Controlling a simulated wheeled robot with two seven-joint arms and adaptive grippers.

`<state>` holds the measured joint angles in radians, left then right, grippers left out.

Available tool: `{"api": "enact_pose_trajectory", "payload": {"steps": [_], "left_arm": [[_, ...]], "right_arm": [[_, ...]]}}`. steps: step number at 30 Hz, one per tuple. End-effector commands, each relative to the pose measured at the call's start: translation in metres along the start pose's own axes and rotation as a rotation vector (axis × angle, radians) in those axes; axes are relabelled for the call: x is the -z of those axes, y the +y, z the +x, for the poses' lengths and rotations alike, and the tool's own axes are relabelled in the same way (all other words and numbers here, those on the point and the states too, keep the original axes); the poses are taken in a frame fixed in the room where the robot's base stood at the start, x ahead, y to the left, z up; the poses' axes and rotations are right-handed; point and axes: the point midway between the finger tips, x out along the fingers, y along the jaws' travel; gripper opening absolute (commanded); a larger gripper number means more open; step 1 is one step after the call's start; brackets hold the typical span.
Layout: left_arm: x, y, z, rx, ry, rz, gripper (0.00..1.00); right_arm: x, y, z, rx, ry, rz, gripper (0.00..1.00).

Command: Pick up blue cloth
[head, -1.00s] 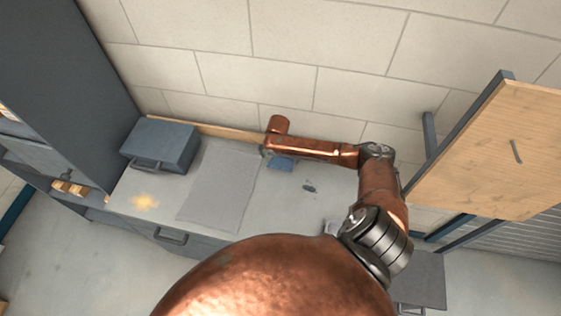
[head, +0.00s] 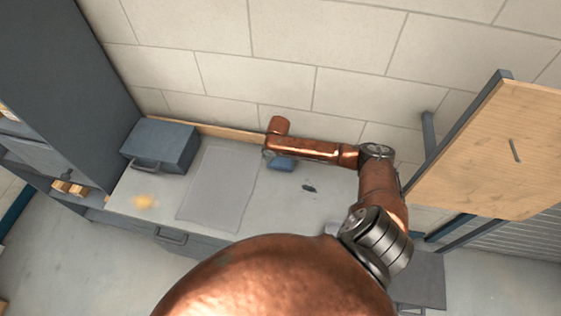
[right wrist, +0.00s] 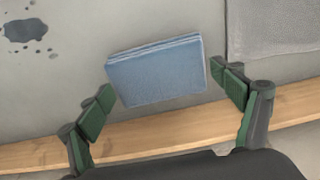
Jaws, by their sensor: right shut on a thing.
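The blue cloth (head: 283,164) is a small folded pad over the grey bench top, near the back wall. In the right wrist view the cloth (right wrist: 158,72) lies between the two green-padded fingers of my right gripper (right wrist: 168,100), its folded layers showing along the top edge. In the head view my right arm's end covers part of the cloth and hides the fingers. I cannot tell whether the cloth is clear of the bench. My left gripper is not in view.
A grey mat (head: 218,187) lies left of the cloth. A blue-grey toolbox (head: 160,145) stands at the back left. A dark wet spot (head: 309,188) is right of the cloth. A wooden strip (right wrist: 170,132) runs along the wall. A wooden panel (head: 487,150) stands at right.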

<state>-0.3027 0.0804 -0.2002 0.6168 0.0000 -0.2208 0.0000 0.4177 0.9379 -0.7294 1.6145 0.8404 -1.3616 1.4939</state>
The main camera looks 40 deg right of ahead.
Motion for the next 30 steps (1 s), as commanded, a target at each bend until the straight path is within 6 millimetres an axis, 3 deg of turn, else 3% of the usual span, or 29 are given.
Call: {"api": "enact_pose_trajectory", "payload": {"steps": [7,11,19,24,30], "left_arm": [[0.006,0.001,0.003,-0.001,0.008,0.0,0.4],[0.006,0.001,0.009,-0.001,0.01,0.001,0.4],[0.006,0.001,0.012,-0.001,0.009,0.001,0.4],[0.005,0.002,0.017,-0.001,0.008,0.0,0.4],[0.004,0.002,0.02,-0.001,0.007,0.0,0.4]], "right_arm": [[0.002,0.0,-0.008,0.001,0.001,0.0,0.62],[0.005,-0.001,-0.027,0.004,0.001,0.0,0.62],[-0.035,-0.012,-0.096,0.006,0.001,-0.004,0.62],[-0.073,-0.02,-0.12,0.004,-0.002,-0.004,0.62],[-0.102,-0.027,-0.14,0.003,-0.001,-0.002,0.62]]}}
